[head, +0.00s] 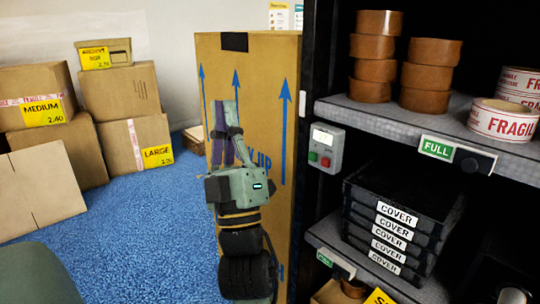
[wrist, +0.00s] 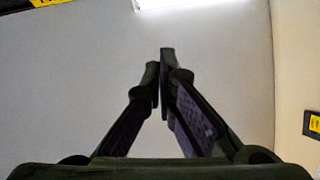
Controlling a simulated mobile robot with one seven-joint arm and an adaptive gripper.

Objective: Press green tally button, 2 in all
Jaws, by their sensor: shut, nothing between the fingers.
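The tally counter (head: 334,148) is a small grey box on the dark upright post of the shelf in the head view. It has a pale display (head: 322,138) at the top. A green button (head: 312,157) is at its lower left and a red button (head: 325,162) is beside it on the right. My gripper (head: 224,104) points upward in front of the tall carton, left of the counter and apart from it. Its fingers are shut and empty. In the wrist view the fingertips (wrist: 160,62) meet against a plain pale background; the counter does not show there.
A tall carton (head: 268,80) with blue arrows stands behind my arm, left of the shelf. The shelf (head: 400,118) holds brown tape rolls (head: 374,48), FRAGILE rolls (head: 502,120) and black COVER boxes (head: 400,215). Cartons (head: 119,92) stand at left. Blue floor (head: 130,215) is open between.

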